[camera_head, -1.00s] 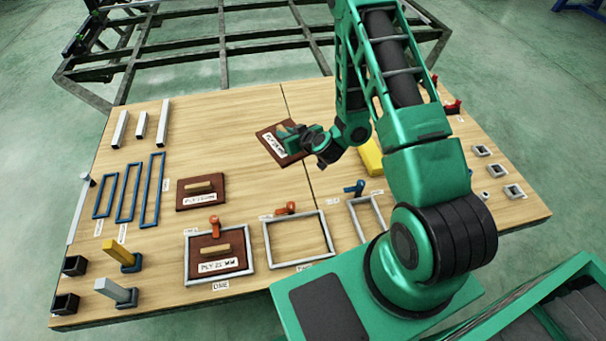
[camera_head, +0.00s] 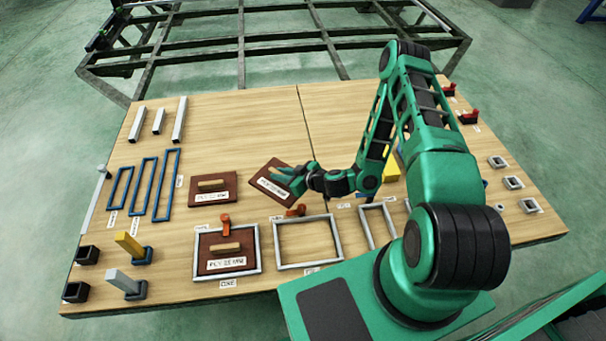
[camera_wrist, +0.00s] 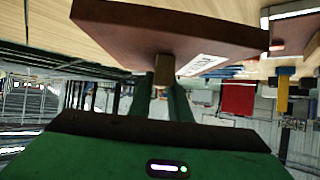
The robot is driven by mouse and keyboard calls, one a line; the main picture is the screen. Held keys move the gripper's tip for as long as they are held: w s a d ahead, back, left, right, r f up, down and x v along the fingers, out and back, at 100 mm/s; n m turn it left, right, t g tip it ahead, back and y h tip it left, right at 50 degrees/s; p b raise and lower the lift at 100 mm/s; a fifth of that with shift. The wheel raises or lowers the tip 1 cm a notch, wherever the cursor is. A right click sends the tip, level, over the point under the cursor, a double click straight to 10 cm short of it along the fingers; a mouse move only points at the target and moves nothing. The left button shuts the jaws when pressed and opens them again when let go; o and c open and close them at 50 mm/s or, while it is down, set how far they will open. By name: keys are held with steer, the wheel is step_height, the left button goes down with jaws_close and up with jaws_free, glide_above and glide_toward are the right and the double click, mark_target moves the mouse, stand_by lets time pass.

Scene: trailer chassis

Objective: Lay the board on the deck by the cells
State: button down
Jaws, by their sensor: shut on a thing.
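My gripper (camera_head: 292,179) is shut on the wooden handle (camera_wrist: 163,70) of a brown board (camera_head: 270,172) with a white label. In the wrist view, the held board (camera_wrist: 170,32) fills the top, its handle between the two fingers. In the head view, it is turned at an angle over the wooden deck (camera_head: 245,125), behind the grey square cells. Its height above the deck is hard to tell. The left cell (camera_head: 259,262) has a brown board (camera_head: 222,255) labelled PLY 25 MM inside it. The middle cell (camera_head: 278,245) is empty.
Another brown board (camera_head: 213,190) lies left of the held one. Orange clamps (camera_head: 226,222) stand behind the cells. Blue frames (camera_head: 143,190), grey tubes (camera_head: 179,120) and upright posts (camera_head: 130,245) are at the left. The far middle of the deck is clear.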

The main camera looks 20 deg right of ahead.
steer(key=w+d+f, duration=0.4)
steer(key=w, duration=0.1)
steer(key=w+d+f, duration=0.2)
steer(key=w, duration=0.1)
steer(key=shift+f, duration=2)
steer(key=c, duration=1.6)
jaws_free()
steer(key=shift+c, duration=0.2)
steer(key=v, duration=1.2)
